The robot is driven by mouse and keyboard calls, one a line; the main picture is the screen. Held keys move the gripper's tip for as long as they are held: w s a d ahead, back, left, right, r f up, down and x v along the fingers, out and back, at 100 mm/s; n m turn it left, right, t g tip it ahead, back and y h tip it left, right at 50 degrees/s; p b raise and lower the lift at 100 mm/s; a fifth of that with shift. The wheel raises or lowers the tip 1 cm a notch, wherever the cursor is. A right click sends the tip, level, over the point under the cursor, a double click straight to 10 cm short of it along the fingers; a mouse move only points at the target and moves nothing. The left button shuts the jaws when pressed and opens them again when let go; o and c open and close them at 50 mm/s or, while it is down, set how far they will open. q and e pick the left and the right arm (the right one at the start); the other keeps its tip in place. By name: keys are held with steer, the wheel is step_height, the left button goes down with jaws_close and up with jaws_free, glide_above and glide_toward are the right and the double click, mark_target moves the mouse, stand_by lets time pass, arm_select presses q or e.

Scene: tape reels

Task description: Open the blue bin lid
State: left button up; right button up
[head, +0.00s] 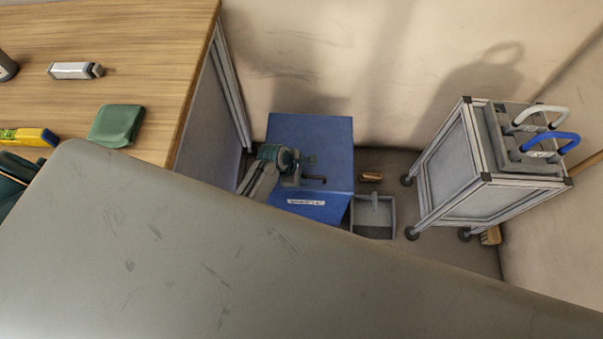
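The blue bin (335,140) stands on the floor beside the wooden worktop, against the back wall. Its flat blue top is level and looks shut, and a white label (306,202) is on its front side. A small dark handle-like bar (316,179) shows over the top. My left gripper (308,168) comes in from the left and is over the middle of the bin top, close to the bar. Its fingers are too small to tell whether they are open, or whether they touch the bar. My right gripper is not in view.
A grey dustpan (372,228) and a brown cylinder (371,177) lie right of the bin. A wheeled cart (455,180) with a blue-handled and a white-handled item stands farther right. The wooden worktop (150,40) is at left. A large grey surface fills the foreground.

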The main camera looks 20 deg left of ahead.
arm_select(q)
jaws_close()
steer(key=shift+r, duration=0.1)
